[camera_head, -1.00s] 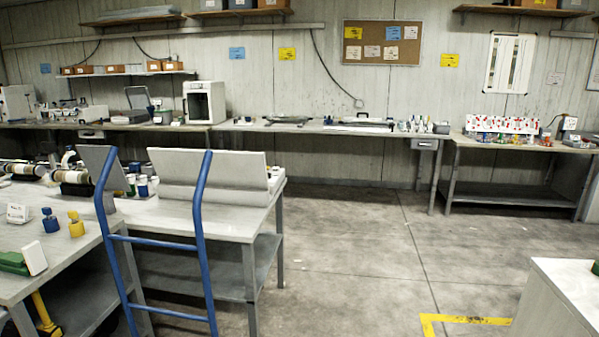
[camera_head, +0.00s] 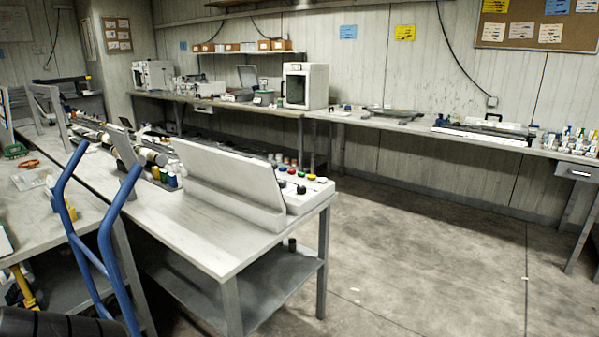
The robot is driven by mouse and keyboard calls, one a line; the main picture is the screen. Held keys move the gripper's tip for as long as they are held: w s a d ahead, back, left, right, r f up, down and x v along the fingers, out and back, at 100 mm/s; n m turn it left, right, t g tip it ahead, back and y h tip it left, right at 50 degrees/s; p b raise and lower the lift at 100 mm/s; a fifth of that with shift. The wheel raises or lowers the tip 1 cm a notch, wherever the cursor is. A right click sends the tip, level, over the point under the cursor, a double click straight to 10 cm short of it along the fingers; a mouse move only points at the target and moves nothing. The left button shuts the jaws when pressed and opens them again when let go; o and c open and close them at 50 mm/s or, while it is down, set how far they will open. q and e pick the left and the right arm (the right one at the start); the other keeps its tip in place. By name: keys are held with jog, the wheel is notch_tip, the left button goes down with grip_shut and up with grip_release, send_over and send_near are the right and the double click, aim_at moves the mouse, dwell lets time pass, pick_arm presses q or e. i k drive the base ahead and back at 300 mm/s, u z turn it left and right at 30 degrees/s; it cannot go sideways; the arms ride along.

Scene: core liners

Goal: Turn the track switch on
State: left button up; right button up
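A long track with rollers and cylinders (camera_head: 152,155) runs along the middle table at the left. At the near end of that table a sloped grey panel (camera_head: 232,182) stands up. Behind it a white box (camera_head: 306,187) carries several coloured round buttons or knobs (camera_head: 311,177). I cannot tell which of these, if any, is the track switch. Neither of my grippers shows; a dark rounded part at the bottom left corner is too cropped to identify.
A blue tubular frame (camera_head: 105,235) stands close at the lower left, between me and the middle table (camera_head: 175,222). Back benches (camera_head: 345,117) with instruments line the walls. The concrete floor (camera_head: 420,255) at the right is clear.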

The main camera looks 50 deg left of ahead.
aim_at(301, 189)
jog(key=u, duration=0.95)
jog(key=i, duration=1.35)
jog(key=u, duration=1.7)
jog(key=i, duration=0.25)
jog(key=u, duration=0.2)
